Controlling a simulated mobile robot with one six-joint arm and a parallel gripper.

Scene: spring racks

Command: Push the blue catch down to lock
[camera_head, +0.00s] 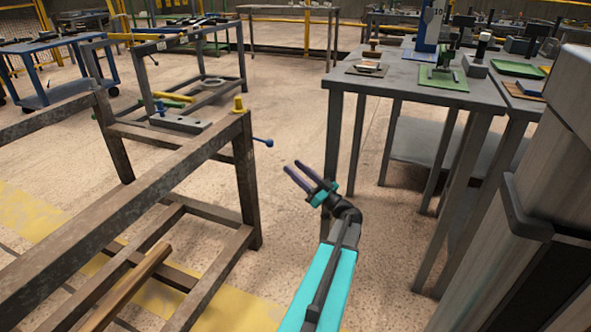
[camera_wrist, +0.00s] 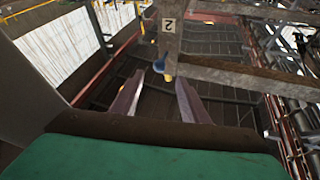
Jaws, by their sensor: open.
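A small blue knob (camera_head: 268,142) sits on a short dark rod at the right side of the rusty rack's front corner post (camera_head: 245,175); it looks like the blue catch. In the wrist view a blue knob (camera_wrist: 167,78) shows ahead, between the fingertips in the picture, below a post with a tag reading 2 (camera_wrist: 168,25). My gripper (camera_head: 292,166) has purple fingers, spread apart and empty. In the head view it is right of and slightly below the knob, with a gap between them. I cannot tell the depth of that gap.
A yellow knob (camera_head: 239,103) tops the corner post. Another blue piece (camera_head: 160,107) stands on a grey plate (camera_head: 180,122) on the rack. A grey table (camera_head: 420,85) with tools stands at the right. The floor (camera_head: 290,125) between rack and table is open.

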